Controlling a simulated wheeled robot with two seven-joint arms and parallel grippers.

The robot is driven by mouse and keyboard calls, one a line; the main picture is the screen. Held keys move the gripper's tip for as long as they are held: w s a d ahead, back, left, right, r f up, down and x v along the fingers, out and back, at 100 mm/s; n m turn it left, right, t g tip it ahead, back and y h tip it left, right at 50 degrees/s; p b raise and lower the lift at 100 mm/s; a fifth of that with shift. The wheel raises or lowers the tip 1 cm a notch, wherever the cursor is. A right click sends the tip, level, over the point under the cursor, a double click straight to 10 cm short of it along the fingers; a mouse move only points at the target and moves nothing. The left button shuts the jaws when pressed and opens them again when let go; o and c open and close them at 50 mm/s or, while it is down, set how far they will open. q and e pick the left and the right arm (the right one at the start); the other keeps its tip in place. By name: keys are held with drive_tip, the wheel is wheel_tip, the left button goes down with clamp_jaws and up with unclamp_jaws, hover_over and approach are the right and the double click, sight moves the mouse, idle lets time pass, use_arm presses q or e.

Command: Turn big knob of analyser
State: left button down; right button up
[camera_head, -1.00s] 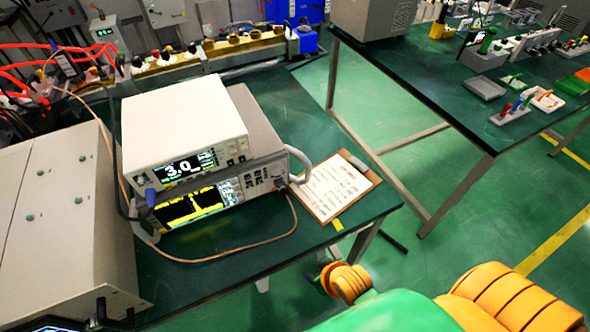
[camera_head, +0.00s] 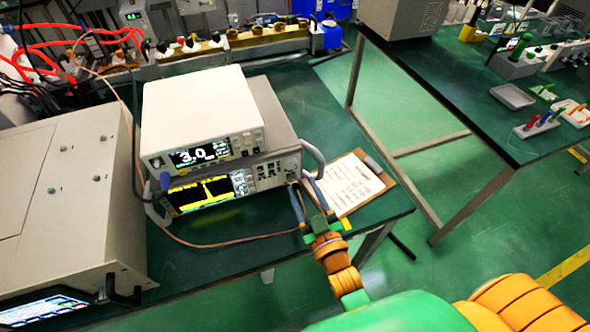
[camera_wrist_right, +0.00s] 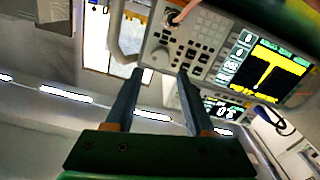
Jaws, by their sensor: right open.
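The analyser (camera_head: 262,170) is the lower grey unit on the green bench, with a yellow trace on its screen (camera_head: 202,193) and buttons on its front's right part. Its front also shows in the right wrist view (camera_wrist_right: 225,40), turned over. A round knob (camera_wrist_right: 160,57) shows there, beyond and between my fingertips, apart from them. In the head view the knob is too small to make out. My right gripper (camera_head: 306,186) is open and empty in front of the analyser's right end; its two fingers (camera_wrist_right: 159,75) show in the wrist view. My left gripper is not in view.
A white meter (camera_head: 200,118) reading 3.0 sits on the analyser. A copper-coloured cable (camera_head: 225,243) plugs into the analyser's right front and loops over the bench. A handle (camera_head: 316,160) sticks out at its right end. A clipboard (camera_head: 350,185) lies beside it. A large grey box (camera_head: 60,215) stands left.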

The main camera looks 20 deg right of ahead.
sight(292, 166)
drive_tip(key=w, duration=0.6)
drive_tip(key=shift+w+a, duration=0.1)
drive_tip(key=shift+w, duration=0.2)
drive_tip(key=shift+s, duration=0.1)
clamp_jaws()
drive_tip(key=shift+m, duration=0.3)
drive_tip(key=m+p, duration=0.1)
drive_tip(key=m, duration=0.2)
drive_tip(key=shift+m, duration=0.3)
drive_tip(key=m, duration=0.3)
drive_tip(key=shift+m, duration=0.3)
drive_tip(key=m, duration=0.4)
drive_tip(key=shift+m, duration=2)
